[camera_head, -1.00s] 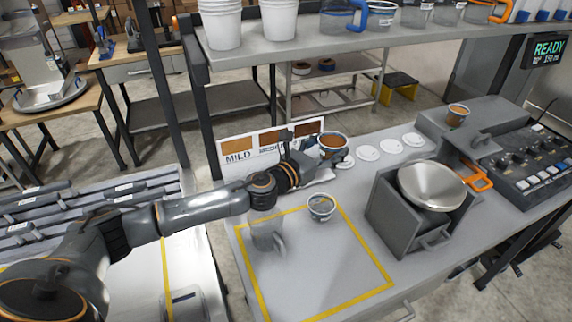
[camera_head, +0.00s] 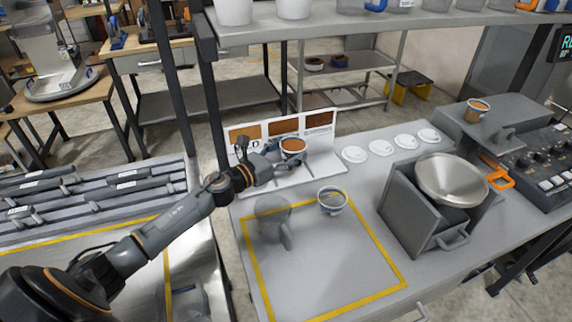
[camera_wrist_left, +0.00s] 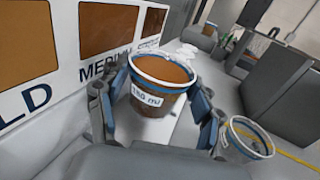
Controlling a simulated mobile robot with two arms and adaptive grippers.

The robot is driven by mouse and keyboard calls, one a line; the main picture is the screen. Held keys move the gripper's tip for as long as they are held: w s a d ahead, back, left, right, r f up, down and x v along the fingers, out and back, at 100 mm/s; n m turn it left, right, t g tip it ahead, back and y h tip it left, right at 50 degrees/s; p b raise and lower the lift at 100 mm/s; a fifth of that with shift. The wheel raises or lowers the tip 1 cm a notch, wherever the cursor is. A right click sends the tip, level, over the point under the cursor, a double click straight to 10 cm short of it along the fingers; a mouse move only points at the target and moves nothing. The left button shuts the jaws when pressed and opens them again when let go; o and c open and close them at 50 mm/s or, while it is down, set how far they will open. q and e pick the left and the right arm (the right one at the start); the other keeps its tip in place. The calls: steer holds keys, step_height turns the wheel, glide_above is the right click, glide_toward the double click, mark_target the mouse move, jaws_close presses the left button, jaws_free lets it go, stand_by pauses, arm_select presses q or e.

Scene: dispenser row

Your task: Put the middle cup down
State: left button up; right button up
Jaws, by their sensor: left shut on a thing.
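My left gripper (camera_head: 282,153) is shut around a clear cup of brown liquid (camera_head: 293,146). The cup is upright in front of the middle panel of the white colour card (camera_head: 322,150) in the head view. In the left wrist view the cup (camera_wrist_left: 160,100) sits between the blue-edged fingers, with a 150 ml label facing me and MEDIUM printed on the card (camera_wrist_left: 65,90) beside it. Whether its base touches the card's white foot is hidden. A second cup (camera_head: 332,201) stands at the yellow outline's far edge. My right gripper is not in view.
Several white lids (camera_head: 381,148) lie right of the card. A steel funnel (camera_head: 452,180) on a grey box stands further right. A shelf (camera_head: 330,30) hangs above.

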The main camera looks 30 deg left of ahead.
arm_select(q)
steer(key=shift+a+f, duration=0.25)
steer(key=shift+f, duration=0.05)
steer(key=shift+a+f, duration=0.2)
steer(key=shift+f, duration=1.6)
steer(key=o, duration=1.1)
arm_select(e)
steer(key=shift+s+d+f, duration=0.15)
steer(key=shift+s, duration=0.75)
arm_select(q)
steer(key=shift+r, duration=0.1)
